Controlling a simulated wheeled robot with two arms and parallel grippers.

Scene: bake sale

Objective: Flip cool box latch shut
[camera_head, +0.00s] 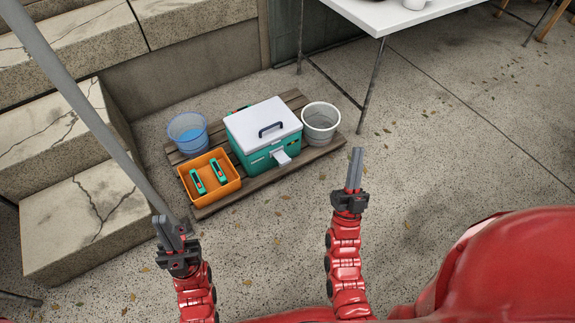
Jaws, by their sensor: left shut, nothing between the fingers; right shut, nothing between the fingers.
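The cool box (251,139) is teal with a white lid (263,124) that lies closed on top and has a dark handle. It stands on a wooden pallet on the ground. A white latch flap (282,157) sticks out from its front face, angled away from the box. My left gripper (166,222) is shut and empty, in front of the pallet and left of the box. My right gripper (356,152) is shut and empty, to the right of the box and clear of it. Neither gripper touches the box or the latch.
On the pallet (240,191) are a blue bucket (188,133), an orange crate (209,177) with two green items, and a pale bucket (320,123). Stone steps (80,200) rise at left. A white table (385,14) stands behind at right. A grey pole crosses the left side. Ground at right is open.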

